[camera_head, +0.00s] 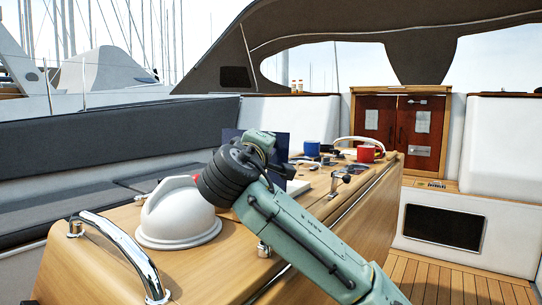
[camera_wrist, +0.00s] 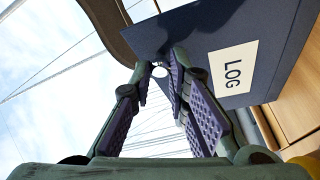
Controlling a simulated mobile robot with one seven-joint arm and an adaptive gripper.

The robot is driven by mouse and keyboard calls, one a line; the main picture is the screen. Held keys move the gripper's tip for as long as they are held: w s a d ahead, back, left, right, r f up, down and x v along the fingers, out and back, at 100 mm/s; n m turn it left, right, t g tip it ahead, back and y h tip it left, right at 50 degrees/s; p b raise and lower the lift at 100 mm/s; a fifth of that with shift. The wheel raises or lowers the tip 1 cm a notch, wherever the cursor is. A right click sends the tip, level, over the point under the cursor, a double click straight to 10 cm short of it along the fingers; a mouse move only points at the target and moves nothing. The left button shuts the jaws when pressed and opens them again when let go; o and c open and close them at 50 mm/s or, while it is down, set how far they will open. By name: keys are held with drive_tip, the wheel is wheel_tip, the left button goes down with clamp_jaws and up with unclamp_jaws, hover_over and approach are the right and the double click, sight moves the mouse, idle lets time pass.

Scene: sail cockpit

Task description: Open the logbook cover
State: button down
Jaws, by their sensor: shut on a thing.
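The navy logbook cover (camera_wrist: 260,25) fills the upper right of the wrist view, with a white LOG label (camera_wrist: 233,72) on it. In the head view the logbook cover (camera_head: 283,145) stands raised behind my wrist, and white pages (camera_head: 297,186) show low beside it. My gripper (camera_wrist: 166,66) has its fingertips together at the cover's edge, shut on it. The exact contact is partly hidden by the fingers. In the head view my wrist hides the fingertips and much of the book.
The wooden cockpit table (camera_head: 110,275) carries a white compass dome (camera_head: 178,215) in front of the book. A blue mug (camera_head: 312,148) and a red mug (camera_head: 366,153) stand behind. A chrome rail (camera_head: 125,245) curves at the near left. The floor at right (camera_head: 450,285) is clear.

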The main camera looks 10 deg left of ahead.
drive_tip(key=shift+s+a+f, duration=0.1)
drive_tip(key=shift+s, duration=0.15)
idle(0.3)
drive_tip(key=c, duration=1.5)
unclamp_jaws()
drive_tip(key=shift+s, duration=0.1)
drive_tip(key=s, duration=0.8)
drive_tip(key=s+f, duration=0.1)
drive_tip(key=s, duration=0.2)
drive_tip(key=shift+s+d, duration=0.2)
drive_tip(key=shift+s, duration=0.2)
drive_tip(key=shift+c, duration=0.3)
